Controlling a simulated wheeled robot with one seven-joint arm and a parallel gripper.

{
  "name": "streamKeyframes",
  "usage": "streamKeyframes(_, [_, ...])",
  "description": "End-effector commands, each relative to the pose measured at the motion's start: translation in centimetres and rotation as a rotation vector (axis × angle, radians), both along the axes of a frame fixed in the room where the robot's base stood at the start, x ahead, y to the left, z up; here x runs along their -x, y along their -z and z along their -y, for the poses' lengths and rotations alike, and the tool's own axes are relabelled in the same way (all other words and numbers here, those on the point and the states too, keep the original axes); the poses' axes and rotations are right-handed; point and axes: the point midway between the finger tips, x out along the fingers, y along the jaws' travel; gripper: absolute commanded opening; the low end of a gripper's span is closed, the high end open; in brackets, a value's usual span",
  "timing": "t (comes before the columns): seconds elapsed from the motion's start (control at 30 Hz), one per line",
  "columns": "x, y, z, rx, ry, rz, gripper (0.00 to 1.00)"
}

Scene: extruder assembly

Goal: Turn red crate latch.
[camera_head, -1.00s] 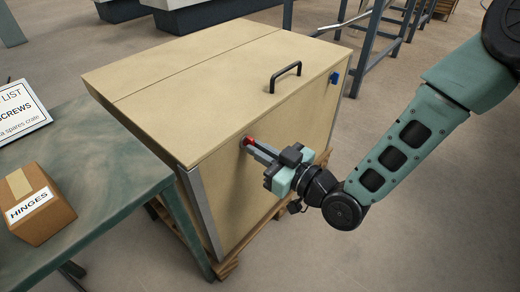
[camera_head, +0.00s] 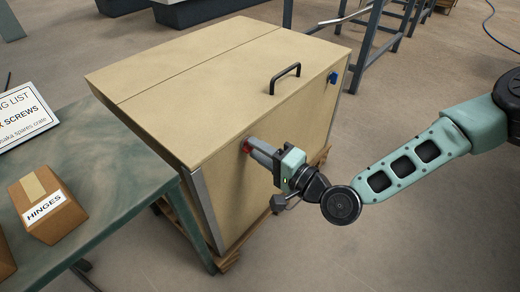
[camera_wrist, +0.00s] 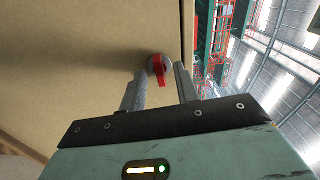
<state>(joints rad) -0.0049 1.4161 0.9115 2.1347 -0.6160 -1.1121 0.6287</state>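The red latch (camera_head: 245,147) is on the front face of the wooden crate (camera_head: 205,75), near its top edge and left corner. My gripper (camera_head: 256,147) reaches it from the right, and the fingers partly hide it in the head view. In the wrist view the latch (camera_wrist: 159,70) is a red handle on a round base. It lies between the two fingertips of my gripper (camera_wrist: 160,78), with a gap visible on each side. The fingers are apart, not closed on the handle.
A blue latch (camera_head: 334,77) is at the crate's right end, and a black handle (camera_head: 285,76) is on its lid. A green table (camera_head: 110,195) with a HINGES box (camera_head: 46,204) and a sign (camera_head: 22,117) stands close left.

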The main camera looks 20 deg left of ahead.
Motion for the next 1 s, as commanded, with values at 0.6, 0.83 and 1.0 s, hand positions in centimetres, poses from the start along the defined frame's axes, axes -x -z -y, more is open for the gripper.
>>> streamKeyframes(0.6, [1.4, 0.0, 3.6, 0.002, 0.001, 0.003, 0.31])
streamKeyframes(0.83, [2.2, 0.0, 5.3, 0.003, 0.0, 0.004, 0.31])
streamKeyframes(1.0, [2.3, 0.0, 5.6, 0.002, 0.001, 0.005, 0.31])
